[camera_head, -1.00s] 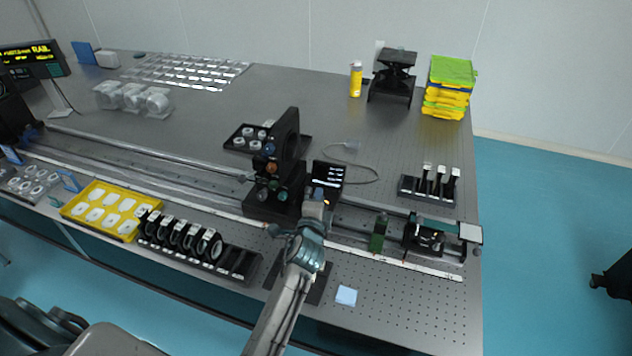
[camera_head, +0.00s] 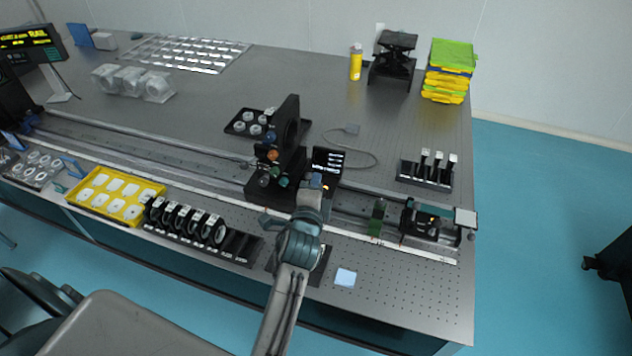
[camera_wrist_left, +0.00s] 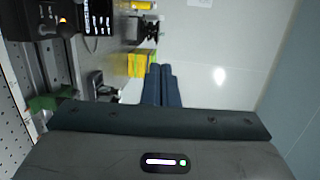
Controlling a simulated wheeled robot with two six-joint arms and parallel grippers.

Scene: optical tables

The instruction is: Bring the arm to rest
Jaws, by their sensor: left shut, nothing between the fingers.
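My left arm comes in from the bottom middle of the head view and reaches over the front of the optical table (camera_head: 400,300). My left gripper (camera_head: 315,182) is at its far end, in front of the small black display box (camera_head: 328,160) and right of the black optic mount (camera_head: 287,135). In the left wrist view, the two dark blue fingers (camera_wrist_left: 163,85) lie side by side, shut and empty, pointing toward the wall.
A rail with black mounts runs along the table. A yellow tray (camera_head: 160,190) and a rack of black ring optics (camera_head: 235,250) lie left of my arm. A blue pad (camera_head: 345,277) lies right of it. The perforated front right is mostly clear.

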